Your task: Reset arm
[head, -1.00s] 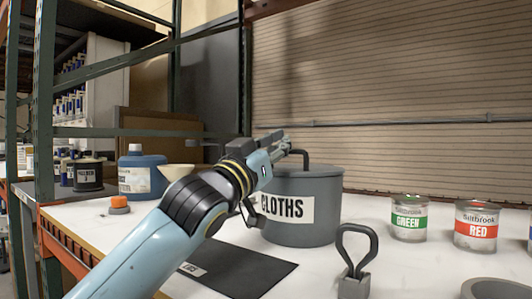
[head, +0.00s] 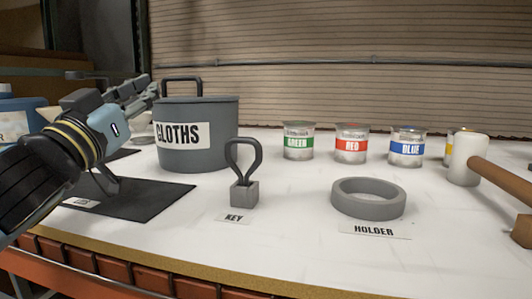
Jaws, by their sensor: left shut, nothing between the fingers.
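My left gripper (head: 146,92) reaches in from the left, shut and empty. In the picture its fingertips lie beside the left edge of the grey CLOTHS pot (head: 222,133); I cannot tell whether they touch it. The pot stands on the white table, its dark handle upright on top. My right gripper is not in view.
A black mat (head: 140,198) lies below my left arm. A key (head: 244,194) stands in a block, with a grey ring holder (head: 369,205) to its right. Green (head: 298,152), red (head: 351,157) and blue (head: 407,160) cans stand behind. A mallet (head: 468,165) is at right.

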